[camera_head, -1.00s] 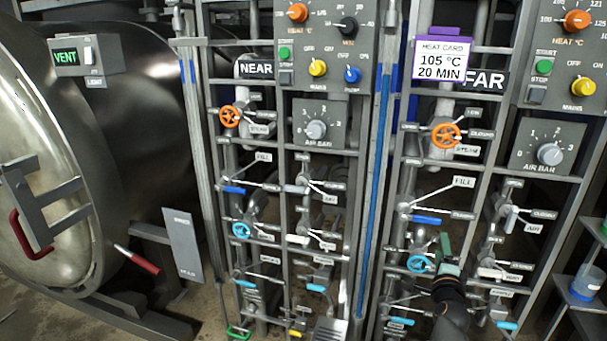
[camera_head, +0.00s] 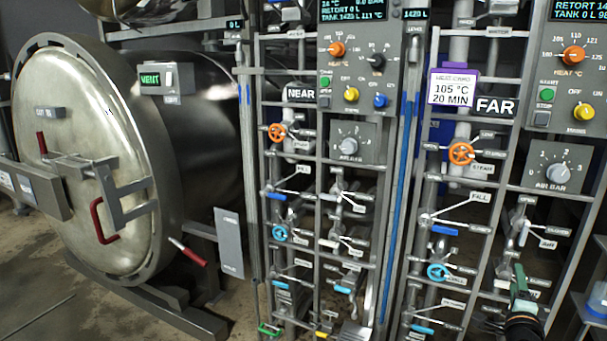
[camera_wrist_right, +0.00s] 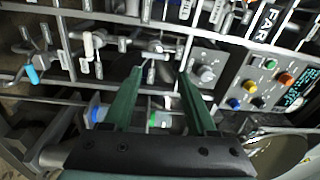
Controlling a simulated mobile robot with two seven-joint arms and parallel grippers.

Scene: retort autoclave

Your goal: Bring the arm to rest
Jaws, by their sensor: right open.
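My right gripper (camera_head: 520,285) is at the lower right of the head view, in front of the lower valves of the FAR panel. In the right wrist view the gripper (camera_wrist_right: 158,75) has its two green fingers wide apart with nothing between them. Valve handles and the grey air knob (camera_wrist_right: 205,73) lie beyond the fingertips. I cannot tell from these views how far the fingers are from the pipes. My left gripper is not in view.
The NEAR panel (camera_head: 349,141) and FAR panel (camera_head: 558,165) carry knobs, orange and blue handwheels and levers. A purple-framed heat card (camera_head: 452,89) hangs by FAR. The round retort door (camera_head: 85,170) stands at left. A shelf with a blue-based container (camera_head: 597,305) is at lower right.

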